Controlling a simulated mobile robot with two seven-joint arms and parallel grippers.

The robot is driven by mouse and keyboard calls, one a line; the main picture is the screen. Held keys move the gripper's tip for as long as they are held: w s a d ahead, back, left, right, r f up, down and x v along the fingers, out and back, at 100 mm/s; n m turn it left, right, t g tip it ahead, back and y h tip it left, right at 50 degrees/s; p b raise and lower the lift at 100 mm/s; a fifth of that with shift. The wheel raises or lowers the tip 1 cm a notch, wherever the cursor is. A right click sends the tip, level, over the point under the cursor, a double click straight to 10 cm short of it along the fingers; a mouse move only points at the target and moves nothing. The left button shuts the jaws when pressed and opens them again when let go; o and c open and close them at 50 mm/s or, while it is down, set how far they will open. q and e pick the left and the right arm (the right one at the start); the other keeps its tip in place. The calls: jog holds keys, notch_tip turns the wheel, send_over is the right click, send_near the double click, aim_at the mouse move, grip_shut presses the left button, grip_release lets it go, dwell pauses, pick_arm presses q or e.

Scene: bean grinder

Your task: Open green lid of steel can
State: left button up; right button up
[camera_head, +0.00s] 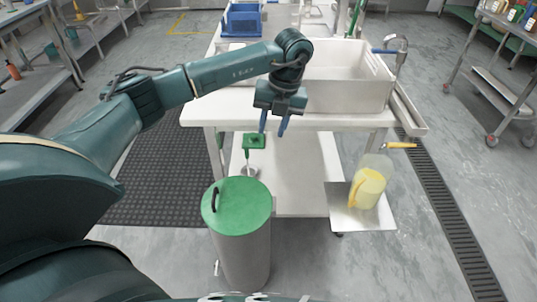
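The steel can (243,258) stands on the floor in front of the table, upright, at the lower middle of the head view. Its round green lid (240,206) lies flat on top and looks closed. A dark handle (214,199) stands on the lid's left side. My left gripper (273,126) hangs with its blue fingers pointing down at the table's front edge, beyond and above the can. The fingers are apart with nothing between them, and they do not touch the lid. My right gripper is not in view.
A white table (225,107) with a lower shelf stands behind the can. A large pale bin (345,92) is on it. A yellow jug (367,187) stands on a metal plate (343,216) to the can's right. Floor left of the can has a dark mat (165,180).

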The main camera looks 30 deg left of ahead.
pick_arm(q)
notch_tip(320, 180, down, 10)
jog(key=a, duration=0.1)
jog(key=shift+s+a+r, duration=0.25)
jog(key=shift+s+a, duration=0.05)
jog(key=shift+s, duration=0.15)
jog(key=shift+c, duration=0.2)
grip_shut()
dwell(0.9)
jog(key=shift+o, duration=0.2)
grip_release()
notch_tip(320, 180, up, 13)
jog(key=w+d, duration=0.1)
jog(key=d, duration=0.1)
jog(key=shift+w+d, duration=0.15)
dwell(0.3)
